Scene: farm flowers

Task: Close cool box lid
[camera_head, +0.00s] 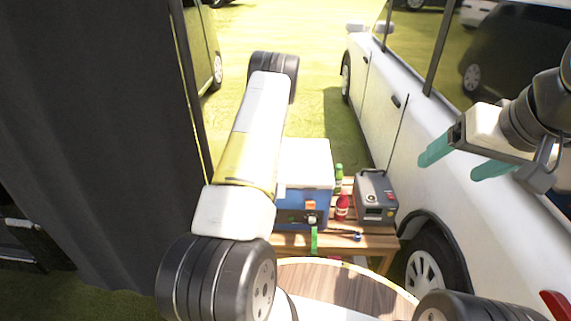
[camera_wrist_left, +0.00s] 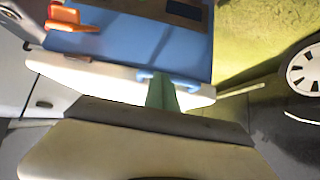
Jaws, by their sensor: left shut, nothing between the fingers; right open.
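The cool box has a blue body (camera_head: 290,195) and a white lid (camera_head: 308,158). It stands on a wooden table, partly behind my left arm in the head view. In the left wrist view its blue wall (camera_wrist_left: 135,38), an orange latch (camera_wrist_left: 72,18) and the white edge of its lid (camera_wrist_left: 95,78) show close up. I cannot tell whether a gap remains under the lid. My left gripper (camera_wrist_left: 161,93) is shut and empty, with its green fingers at the lid's edge; the head view does not clearly show it. My right gripper (camera_head: 463,161) is open and empty, away from the box at right.
A grey device (camera_head: 376,197), a red bottle (camera_head: 342,207) and a green bottle (camera_head: 338,178) stand right of the box on the wooden table (camera_head: 375,242). A white car (camera_head: 440,180) borders the right. A dark curtain (camera_head: 85,130) hangs at left.

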